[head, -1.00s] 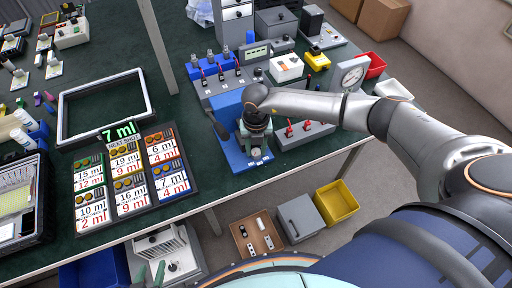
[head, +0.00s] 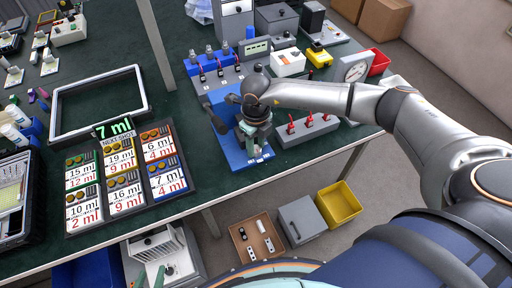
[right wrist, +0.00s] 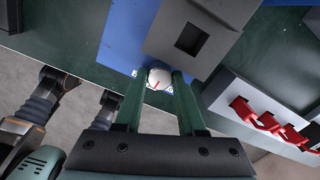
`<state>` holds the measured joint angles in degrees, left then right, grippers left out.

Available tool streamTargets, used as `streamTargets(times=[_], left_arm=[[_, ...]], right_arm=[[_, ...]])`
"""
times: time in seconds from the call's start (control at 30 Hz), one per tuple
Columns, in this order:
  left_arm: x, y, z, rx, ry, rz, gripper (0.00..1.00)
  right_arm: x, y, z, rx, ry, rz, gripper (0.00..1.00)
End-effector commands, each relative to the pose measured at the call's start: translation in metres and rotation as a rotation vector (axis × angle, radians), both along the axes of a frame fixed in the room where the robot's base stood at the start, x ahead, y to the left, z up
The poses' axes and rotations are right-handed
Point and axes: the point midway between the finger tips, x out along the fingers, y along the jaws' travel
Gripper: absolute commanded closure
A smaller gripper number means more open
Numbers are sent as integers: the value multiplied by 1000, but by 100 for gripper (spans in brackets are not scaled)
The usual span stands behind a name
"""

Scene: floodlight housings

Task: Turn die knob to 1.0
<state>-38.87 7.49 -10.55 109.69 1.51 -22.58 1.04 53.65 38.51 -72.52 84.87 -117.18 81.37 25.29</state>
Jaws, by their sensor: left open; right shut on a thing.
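The blue die press (head: 226,118) stands near the front edge of the green table, with a dark lever handle on its left. In the right wrist view its blue base (right wrist: 118,42) and grey block (right wrist: 196,35) show. A white round knob with a red mark (right wrist: 159,79) sits between the green fingers of my right gripper (right wrist: 158,86), which is shut on it. In the head view that right gripper (head: 257,143) points down over the press and hides the knob. The knob's scale is unreadable.
A grey box with red switches (head: 307,128) stands close to the right of the press. A board of price cards (head: 127,217) and an empty frame (head: 60,135) lie to the left. Instruments stand behind. A yellow bin (head: 339,203) and wooden tray (head: 240,262) are below the table.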

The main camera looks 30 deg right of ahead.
Motion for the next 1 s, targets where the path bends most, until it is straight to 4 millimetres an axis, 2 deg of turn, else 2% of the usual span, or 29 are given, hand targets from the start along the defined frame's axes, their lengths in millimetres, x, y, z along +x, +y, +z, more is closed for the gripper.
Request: streamTargets(times=[0.1, 0.4, 1.0], left_arm=[[0, 0, -9, 0, 0, 0, 50], [0, 0, -20, 0, 1, 0, 50], [-1, 0, -23, 0, 1, 0, 50]], right_arm=[[2, 0, 0, -1, -7, 92, 100], [2, 0, 1, 0, -8, 263, 100], [2, 0, 2, 1, -7, 335, 100]])
